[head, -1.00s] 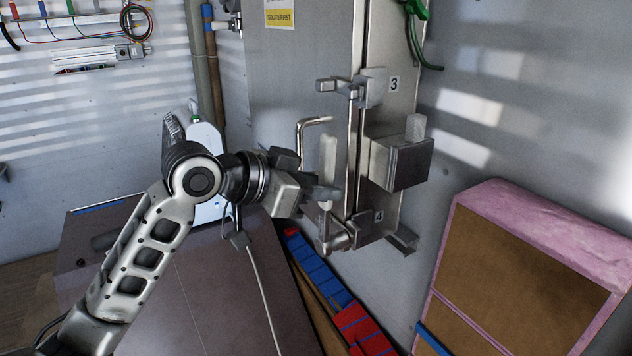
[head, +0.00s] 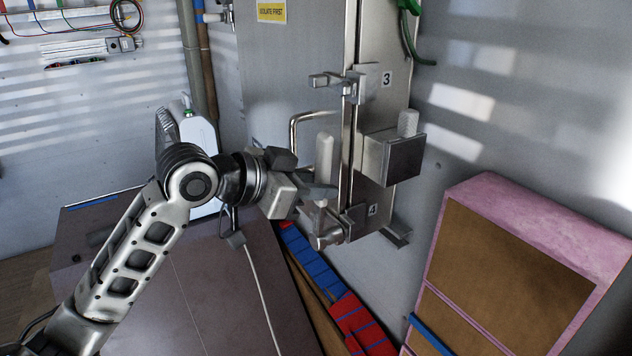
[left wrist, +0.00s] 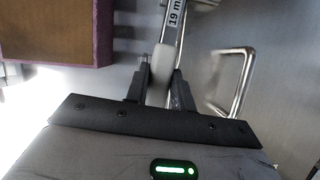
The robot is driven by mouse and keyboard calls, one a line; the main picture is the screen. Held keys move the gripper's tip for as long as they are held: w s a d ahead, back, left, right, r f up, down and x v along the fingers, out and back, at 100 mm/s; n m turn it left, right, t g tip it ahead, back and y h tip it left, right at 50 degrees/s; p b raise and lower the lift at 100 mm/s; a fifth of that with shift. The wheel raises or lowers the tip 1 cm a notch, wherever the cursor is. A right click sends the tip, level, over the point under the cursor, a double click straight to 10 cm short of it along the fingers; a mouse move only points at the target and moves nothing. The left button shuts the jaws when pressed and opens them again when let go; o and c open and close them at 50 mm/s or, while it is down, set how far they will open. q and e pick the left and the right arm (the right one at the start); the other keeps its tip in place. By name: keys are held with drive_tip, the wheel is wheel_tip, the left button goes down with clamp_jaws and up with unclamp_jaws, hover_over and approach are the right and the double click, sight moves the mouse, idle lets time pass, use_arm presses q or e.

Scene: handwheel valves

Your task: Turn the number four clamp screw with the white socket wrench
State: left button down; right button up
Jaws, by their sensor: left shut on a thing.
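The white socket wrench (head: 324,156) stands roughly upright in front of the cabinet edge, its pale handle showing above my left gripper (head: 322,192). The gripper is shut on it. In the left wrist view the wrench (left wrist: 160,66) sits between the two fingers (left wrist: 160,92), with a grey shank marked "19 m" beyond. The number four clamp (head: 357,220) is at the lower cabinet edge, beside its "4" label (head: 373,210). The wrench's lower end is close to this clamp's outer part. The fingers partly hide it, and I cannot tell whether it is seated on the screw.
The number three clamp (head: 362,84) is above. A bent metal handle (head: 296,130) is on the cabinet door, left of the wrench. A metal block (head: 391,158) juts out at right. A pink-edged brown panel (head: 515,260) stands at right; blue and red boxes (head: 310,262) lie below.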

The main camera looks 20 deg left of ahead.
use_arm(q)
drive_tip(key=c, duration=1.9)
unclamp_jaws()
clamp_jaws()
drive_tip(key=shift+s+a, duration=0.1)
drive_tip(key=shift+s, duration=0.05)
drive_tip(key=shift+s+a+b, duration=0.15)
drive_tip(key=shift+b, duration=0.3)
drive_tip(key=shift+h, duration=0.3)
drive_tip(key=shift+r, duration=0.1)
drive_tip(key=shift+w+a+n+p, duration=0.3)
drive_tip(key=shift+a+p, duration=0.1)
drive_tip(key=shift+p, duration=0.15)
